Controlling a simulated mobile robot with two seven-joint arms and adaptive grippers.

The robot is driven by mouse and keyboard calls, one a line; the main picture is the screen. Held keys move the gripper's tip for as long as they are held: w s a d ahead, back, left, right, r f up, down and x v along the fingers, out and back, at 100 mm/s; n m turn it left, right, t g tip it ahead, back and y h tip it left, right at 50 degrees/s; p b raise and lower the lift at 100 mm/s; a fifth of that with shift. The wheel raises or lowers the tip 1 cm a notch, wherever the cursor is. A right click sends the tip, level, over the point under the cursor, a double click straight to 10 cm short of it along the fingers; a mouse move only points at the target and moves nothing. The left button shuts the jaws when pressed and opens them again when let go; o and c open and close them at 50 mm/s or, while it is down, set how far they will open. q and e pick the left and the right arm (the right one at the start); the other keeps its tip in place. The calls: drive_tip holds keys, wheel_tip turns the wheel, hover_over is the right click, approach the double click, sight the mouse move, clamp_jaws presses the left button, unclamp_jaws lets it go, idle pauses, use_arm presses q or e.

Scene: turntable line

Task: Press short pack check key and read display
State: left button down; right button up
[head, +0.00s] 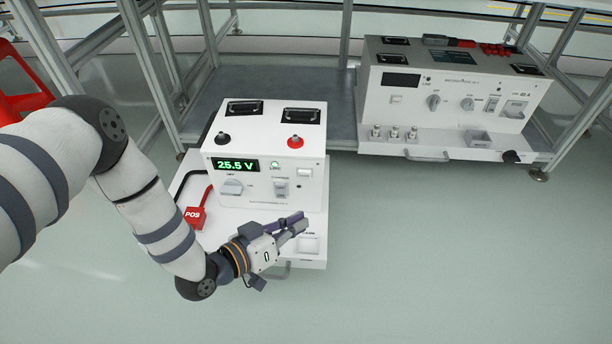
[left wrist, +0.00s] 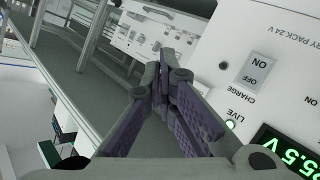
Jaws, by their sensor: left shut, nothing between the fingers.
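The nearer white instrument box (head: 258,150) has a lit green display (head: 236,164) reading 25.5 V; part of that display shows in the left wrist view (left wrist: 285,155). A green live lamp (head: 275,164) glows beside it. Below are a rotary knob (head: 232,187) and a charge switch (head: 281,188). A pale square pad (head: 309,245) lies on the base in front; I cannot read its label or tell whether it is the check key. My left gripper (head: 304,221) is shut and empty, above the base close to this pad. Contact cannot be told. My right gripper is out of view.
A red POS plug (head: 195,217) with its cable lies left on the base. A second, larger instrument (head: 450,90), its display dark, stands behind right on a grey platform (head: 340,125). Metal posts frame the back. The floor at front right is clear.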

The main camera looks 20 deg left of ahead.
sight(301, 187)
use_arm(q)
drive_tip(key=shift+w, duration=0.1)
drive_tip(key=w+a+b, duration=0.2)
drive_tip(key=w+b, duration=0.2)
drive_tip(key=w, duration=0.4)
drive_tip(key=shift+w+a, duration=0.15)
drive_tip(key=shift+a, duration=0.05)
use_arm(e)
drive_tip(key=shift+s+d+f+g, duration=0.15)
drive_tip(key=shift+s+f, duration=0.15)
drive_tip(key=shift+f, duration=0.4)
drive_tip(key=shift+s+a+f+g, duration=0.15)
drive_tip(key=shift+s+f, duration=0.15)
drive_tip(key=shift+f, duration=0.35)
use_arm(q)
drive_tip(key=shift+w, duration=0.1)
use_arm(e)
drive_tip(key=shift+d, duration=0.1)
use_arm(q)
drive_tip(key=shift+w+a, duration=0.1)
drive_tip(key=shift+w, duration=0.2)
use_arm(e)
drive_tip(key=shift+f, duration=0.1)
